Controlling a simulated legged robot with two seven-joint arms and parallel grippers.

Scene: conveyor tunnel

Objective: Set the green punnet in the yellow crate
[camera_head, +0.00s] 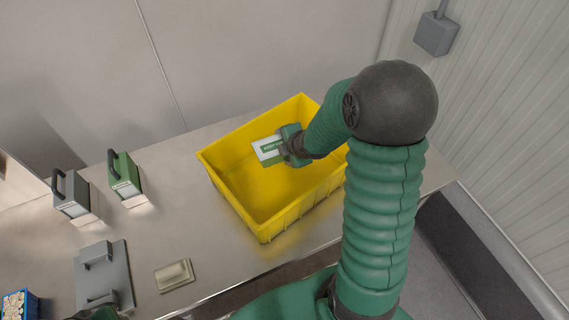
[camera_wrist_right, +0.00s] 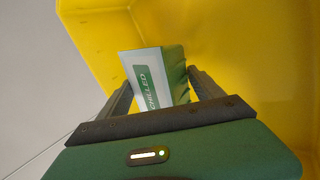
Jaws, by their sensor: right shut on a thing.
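The yellow crate (camera_head: 228,197) stands open on the metal table, and its yellow wall also fills much of the right wrist view (camera_wrist_right: 270,50). My right gripper (camera_head: 284,148) reaches into the crate's opening from the right. It is shut on the green punnet (camera_head: 268,151), which has a white and green label. In the right wrist view the punnet (camera_wrist_right: 158,78) sits between the two dark fingers of the gripper (camera_wrist_right: 165,90), tilted in the picture. I cannot tell whether the punnet touches the crate floor. My left gripper's fingers are not seen.
Left of the crate stand a green box with a handle (camera_head: 124,176) and a grey one (camera_head: 72,190). A grey plate with handles (camera_head: 112,262), a beige block (camera_head: 174,275) and a blue container (camera_head: 32,309) lie nearer. A grey wall box (camera_head: 437,33) hangs at upper right.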

